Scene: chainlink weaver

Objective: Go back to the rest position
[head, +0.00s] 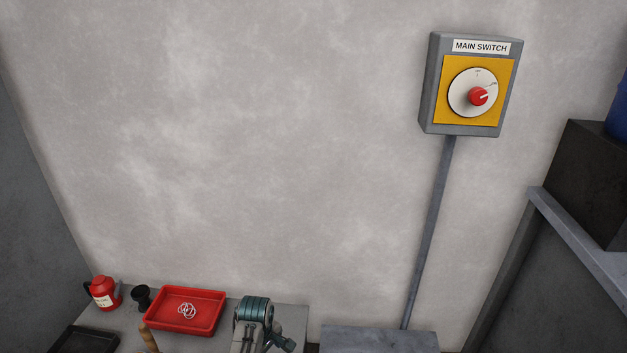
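Neither of my grippers nor my arms show in the head view. The main switch box (430,100) hangs on the wall at the upper right. It is grey with a yellow plate (446,112), a white round dial (458,95) and a red knob (478,96). The knob carries a white pointer mark aimed to the right and slightly up, towards small lettering on the dial that is too small to read with certainty. Nothing touches the box.
A bench (290,312) at the lower left holds a red tray (206,325) with metal links, a red can (104,293), a black cup (141,297) and a teal-and-grey machine (254,312). A grey conduit (430,230) runs down the wall. A dark box (580,180) stands right.

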